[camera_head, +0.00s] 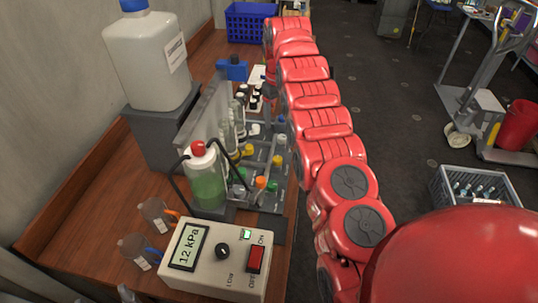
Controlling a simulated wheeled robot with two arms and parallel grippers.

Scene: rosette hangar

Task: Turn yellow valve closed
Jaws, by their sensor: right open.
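Small coloured knobs sit on a grey rack (276,205) on the wooden bench. A yellow one (248,151) is at the rack's left-middle, and another yellow one (277,161) is to its right. Orange, green and blue ones are close by. I cannot tell which is the yellow valve or how it is turned. My red right arm runs along the bench's right edge, past the rack. My right gripper (269,90) is open, small and partly hidden beside the arm near the rack's far end, apart from the yellow knobs. My left gripper is not in view.
A bottle of green liquid (206,180), a box reading 12 kPa (215,258) and beakers (138,250) crowd the bench's near part. A white jug (150,60) stands on a grey block. A blue basket (250,22) is at the back. A crate (475,188) stands on the floor.

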